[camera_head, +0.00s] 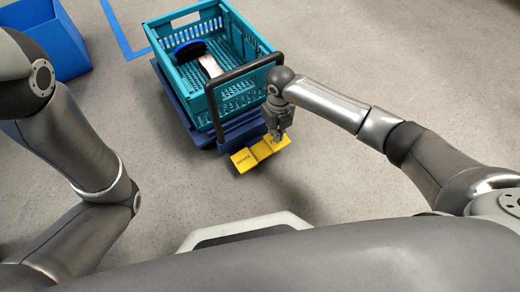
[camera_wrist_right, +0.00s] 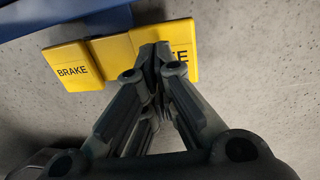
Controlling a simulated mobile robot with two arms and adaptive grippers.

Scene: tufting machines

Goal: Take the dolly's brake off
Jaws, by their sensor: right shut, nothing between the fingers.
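The dolly's blue deck (camera_head: 235,130) stands under a teal crate at the upper middle of the head view. A yellow pedal juts from its near end. The pedal's left plate (camera_head: 243,161) reads BRAKE, also legible in the wrist view (camera_wrist_right: 74,68). Its right plate (camera_head: 277,143) has lettering partly hidden by my fingers; only a final E shows in the wrist view (camera_wrist_right: 184,42). My right gripper (camera_head: 278,137) is shut and empty, its fingertips (camera_wrist_right: 160,52) over the right plate. I cannot tell whether they touch it. My left gripper is out of view.
The teal crate (camera_head: 178,85) holds a dark blue-edged item (camera_head: 190,50) and a pale one (camera_head: 210,66). A black push handle (camera_head: 243,71) rises at the dolly's near end. A blue bin (camera_head: 62,45) stands upper left. Grey floor is open around the dolly.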

